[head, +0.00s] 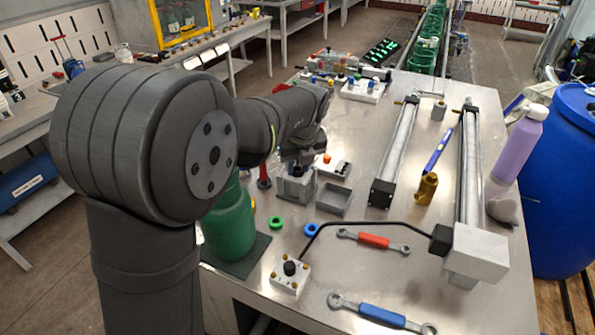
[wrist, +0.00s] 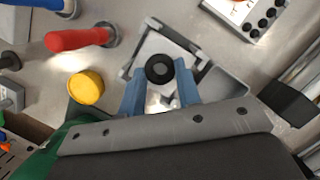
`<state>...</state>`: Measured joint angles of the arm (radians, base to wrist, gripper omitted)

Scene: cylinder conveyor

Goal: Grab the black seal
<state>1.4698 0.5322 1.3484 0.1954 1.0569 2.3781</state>
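A shiny silver part shows between the fingers, below the seal. In the head view my gripper (head: 298,160) points down over the grey fixture (head: 297,188); my arm and gripper obscure the seal there.
A grey open box (head: 333,199) stands right of the fixture. A red-handled peg (head: 264,178) stands to its left. A yellow round part (wrist: 86,87) lies left in the wrist view.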

